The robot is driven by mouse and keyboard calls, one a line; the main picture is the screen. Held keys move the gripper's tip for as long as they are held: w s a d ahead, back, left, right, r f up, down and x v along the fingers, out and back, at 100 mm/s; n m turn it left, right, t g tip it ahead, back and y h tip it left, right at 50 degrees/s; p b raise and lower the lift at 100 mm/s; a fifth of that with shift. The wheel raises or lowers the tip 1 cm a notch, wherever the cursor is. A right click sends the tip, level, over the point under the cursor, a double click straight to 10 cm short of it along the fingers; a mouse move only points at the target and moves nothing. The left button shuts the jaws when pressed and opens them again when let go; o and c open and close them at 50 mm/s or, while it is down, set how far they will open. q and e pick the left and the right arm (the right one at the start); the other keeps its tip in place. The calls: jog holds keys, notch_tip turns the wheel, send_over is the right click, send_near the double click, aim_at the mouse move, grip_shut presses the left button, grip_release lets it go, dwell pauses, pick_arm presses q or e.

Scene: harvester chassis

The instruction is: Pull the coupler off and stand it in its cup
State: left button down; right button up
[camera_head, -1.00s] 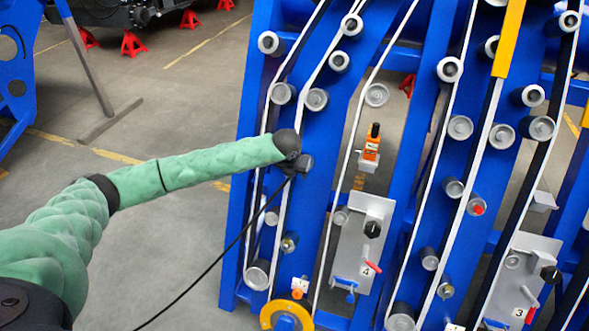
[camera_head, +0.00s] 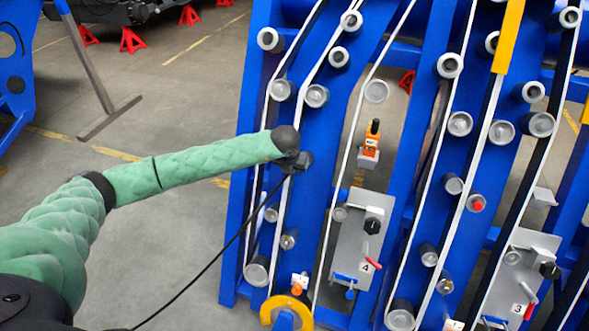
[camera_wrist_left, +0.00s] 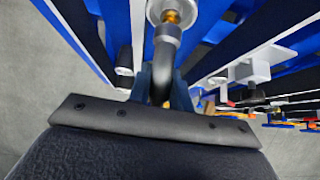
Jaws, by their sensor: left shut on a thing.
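My left gripper (camera_head: 302,162) is at the end of the green arm, in front of the left blue upright in the head view. The coupler's far end meets a brass part (camera_wrist_left: 170,17) and a silver round fitting (camera_wrist_left: 165,6). I cannot tell whether it is still joined there. A black hose or cable (camera_head: 222,250) hangs from the gripper area down to the left. I cannot make out the cup for certain. My right gripper is not in view.
Blue uprights (camera_head: 330,130) carry several grey rollers and white belts. An orange device (camera_head: 371,140) sits on a small bracket right of the gripper. A grey panel (camera_head: 352,238) marked 4 has red and blue levers. Open grey floor (camera_head: 190,260) lies to the left.

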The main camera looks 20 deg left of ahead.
pick_arm(q)
jog(key=shift+s+r, duration=0.3)
jog(key=shift+s, duration=0.2)
jog(key=shift+s+r, duration=0.3)
jog(key=shift+s, duration=0.2)
